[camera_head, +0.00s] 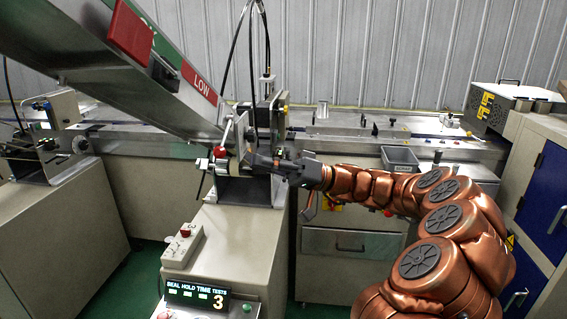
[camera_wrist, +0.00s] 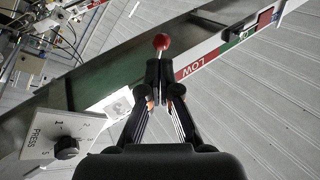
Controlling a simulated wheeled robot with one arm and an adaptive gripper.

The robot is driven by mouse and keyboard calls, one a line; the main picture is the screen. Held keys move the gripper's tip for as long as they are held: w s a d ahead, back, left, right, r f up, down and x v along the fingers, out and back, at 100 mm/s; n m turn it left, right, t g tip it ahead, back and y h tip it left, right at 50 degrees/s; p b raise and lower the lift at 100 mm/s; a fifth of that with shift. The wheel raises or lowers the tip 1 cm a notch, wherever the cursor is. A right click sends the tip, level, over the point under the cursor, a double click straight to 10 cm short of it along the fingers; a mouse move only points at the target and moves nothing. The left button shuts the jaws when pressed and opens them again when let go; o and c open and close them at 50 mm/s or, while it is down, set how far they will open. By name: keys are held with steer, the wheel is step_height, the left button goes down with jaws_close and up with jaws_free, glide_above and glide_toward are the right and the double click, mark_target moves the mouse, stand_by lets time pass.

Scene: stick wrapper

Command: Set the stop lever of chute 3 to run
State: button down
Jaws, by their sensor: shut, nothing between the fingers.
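A lever with a red ball knob (camera_wrist: 161,41) on a thin stem shows just beyond my fingertips in the wrist view. In the head view a red knob (camera_head: 220,152) sits at the lower end of a sloping metal chute (camera_head: 130,85), left of my fingers; I take it for the same lever. My gripper (camera_head: 252,159) is shut and empty. Its fingertips (camera_wrist: 160,76) point at the stem in the wrist view; whether they touch it I cannot tell. The lever's base is hidden behind the fingers.
The chute carries a red LOW label (camera_head: 199,82) and a red block (camera_head: 130,30). A PRESS dial (camera_wrist: 66,148) is at lower left in the wrist view. Below stand a button box (camera_head: 183,246) and a display (camera_head: 197,296) reading 3. A grey bin (camera_head: 399,159) stands behind my arm.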

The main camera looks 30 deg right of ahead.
mark_target(225, 135)
steer(key=shift+p+x, duration=0.65)
steer(key=shift+x, duration=1.95)
steer(key=shift+s+r+m, duration=0.1)
steer(key=shift+r+m, duration=0.05)
steer(key=shift+m, duration=0.15)
steer(key=shift+s+a+r, duration=0.1)
steer(key=shift+a, duration=0.1)
